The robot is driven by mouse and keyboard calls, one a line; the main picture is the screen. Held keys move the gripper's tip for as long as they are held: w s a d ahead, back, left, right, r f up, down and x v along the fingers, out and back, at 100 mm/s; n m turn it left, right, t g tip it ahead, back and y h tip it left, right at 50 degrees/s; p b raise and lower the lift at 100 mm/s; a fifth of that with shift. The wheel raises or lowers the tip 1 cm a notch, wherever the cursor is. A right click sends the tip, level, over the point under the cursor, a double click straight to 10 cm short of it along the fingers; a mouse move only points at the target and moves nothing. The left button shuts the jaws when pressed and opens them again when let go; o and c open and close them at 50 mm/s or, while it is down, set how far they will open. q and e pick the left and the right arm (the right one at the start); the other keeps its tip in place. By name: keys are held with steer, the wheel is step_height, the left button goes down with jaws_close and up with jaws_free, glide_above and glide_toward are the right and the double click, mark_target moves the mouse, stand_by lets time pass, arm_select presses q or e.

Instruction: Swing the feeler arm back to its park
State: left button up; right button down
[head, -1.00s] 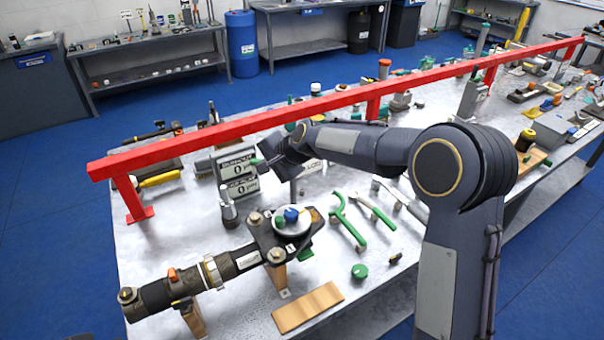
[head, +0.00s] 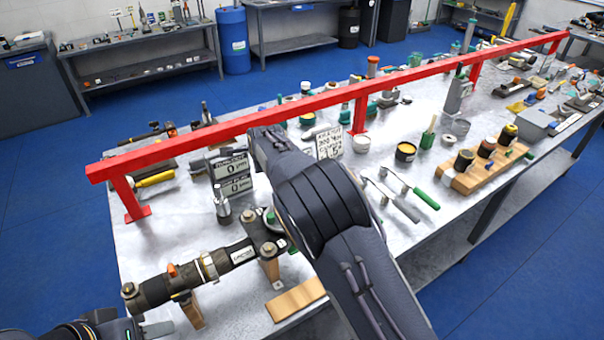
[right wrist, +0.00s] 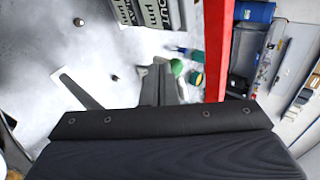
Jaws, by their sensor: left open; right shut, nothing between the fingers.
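The black damper (head: 190,276) lies on wooden blocks at the front left of the table. My right arm crosses in front of its right-hand end and hides the white dial there. I cannot make out the feeler arm for certain. A grey post with a round base (head: 221,207) stands behind the damper, beside the runout displays (head: 232,176). In the right wrist view my right gripper (right wrist: 160,80) is shut and empty near a green-tipped part (right wrist: 177,67); I cannot tell whether they touch. My left gripper (head: 138,327) is open at the bottom left, apart from the damper.
A red rail (head: 330,98) runs along the table above the parts. A wooden block (head: 296,299) lies at the front. Green-handled tools (head: 425,198) and a wooden rack with jars (head: 478,168) lie to the right of my right arm.

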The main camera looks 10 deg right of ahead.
steer(key=shift+w+d+m+h+b, duration=0.2)
steer(key=shift+w+m+h, duration=0.15)
steer(key=shift+m+h, duration=0.2)
steer(key=shift+w+d+m+h+b, duration=0.1)
steer(key=shift+w+m+h+b, duration=0.15)
steer(key=shift+m+h, duration=0.3)
steer(key=shift+w, duration=0.15)
